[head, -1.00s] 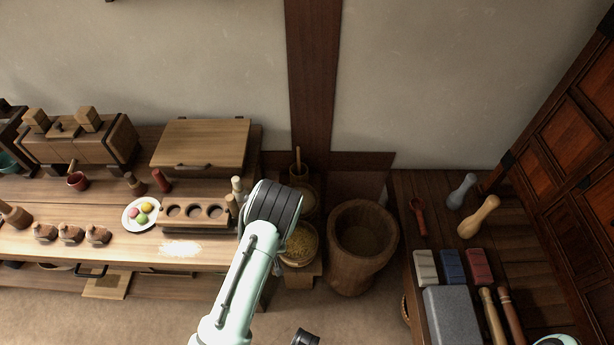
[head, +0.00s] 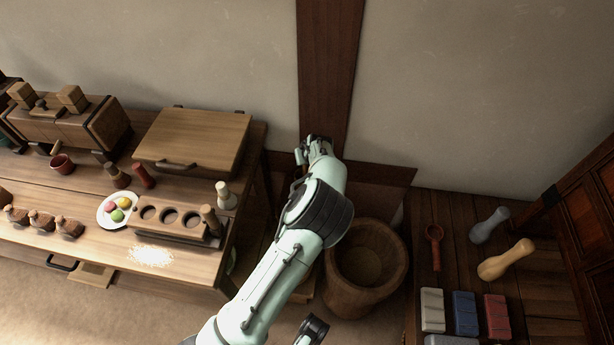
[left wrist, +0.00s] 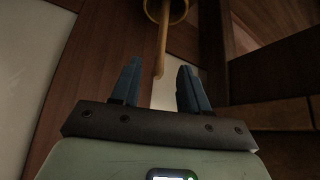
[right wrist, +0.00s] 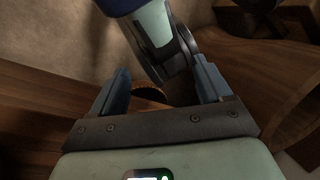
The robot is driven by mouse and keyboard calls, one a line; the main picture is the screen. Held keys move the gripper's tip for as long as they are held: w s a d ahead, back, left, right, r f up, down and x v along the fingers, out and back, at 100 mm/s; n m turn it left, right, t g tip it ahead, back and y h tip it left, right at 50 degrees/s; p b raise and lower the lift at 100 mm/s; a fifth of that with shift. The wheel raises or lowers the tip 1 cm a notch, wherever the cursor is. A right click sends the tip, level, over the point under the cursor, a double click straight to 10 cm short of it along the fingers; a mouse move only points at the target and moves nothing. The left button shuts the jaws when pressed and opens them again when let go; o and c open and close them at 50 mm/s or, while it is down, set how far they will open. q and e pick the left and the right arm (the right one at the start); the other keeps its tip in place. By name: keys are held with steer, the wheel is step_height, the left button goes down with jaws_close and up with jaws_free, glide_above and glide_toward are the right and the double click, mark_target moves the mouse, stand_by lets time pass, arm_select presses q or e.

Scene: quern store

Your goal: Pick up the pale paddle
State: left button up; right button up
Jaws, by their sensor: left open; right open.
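A pale wooden stick, which I take to be the paddle's handle (left wrist: 162,42), shows in the left wrist view. My left gripper (left wrist: 159,66) is open. The handle's free end appears between its fingertips, with no clear contact; the depth is hard to judge. In the head view my left arm hides the paddle, and the left hand (head: 315,150) is by the wooden post. My right gripper (right wrist: 160,66) is open and empty.
The workbench (head: 75,200) stands left, with a hinged wooden box (head: 195,140) and a plate of coloured sweets (head: 117,210). A large wooden mortar (head: 365,268) stands right of my left arm. The right-hand table (head: 460,225) holds pestles, a red spoon and coloured blocks.

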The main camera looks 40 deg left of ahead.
arm_select(q)
steer(key=x, duration=0.3)
steer(key=b+x, duration=0.1)
steer(key=x, duration=0.2)
steer(key=b+x, duration=0.1)
steer(key=x, duration=0.2)
steer(key=shift+s+d+f, duration=0.2)
steer(key=shift+s, duration=0.1)
steer(key=shift+w+a+f, duration=0.1)
steer(key=shift+w+f, duration=0.1)
steer(key=shift+f, duration=0.05)
arm_select(e)
steer(key=shift+t+h, duration=0.3)
steer(key=shift+t, duration=0.4)
steer(key=w+f, duration=0.1)
steer(key=w+d+f, duration=0.1)
steer(key=w, duration=0.1)
steer(key=w+d+f, duration=0.1)
steer(key=shift+w+f, duration=0.15)
arm_select(q)
jaws_close()
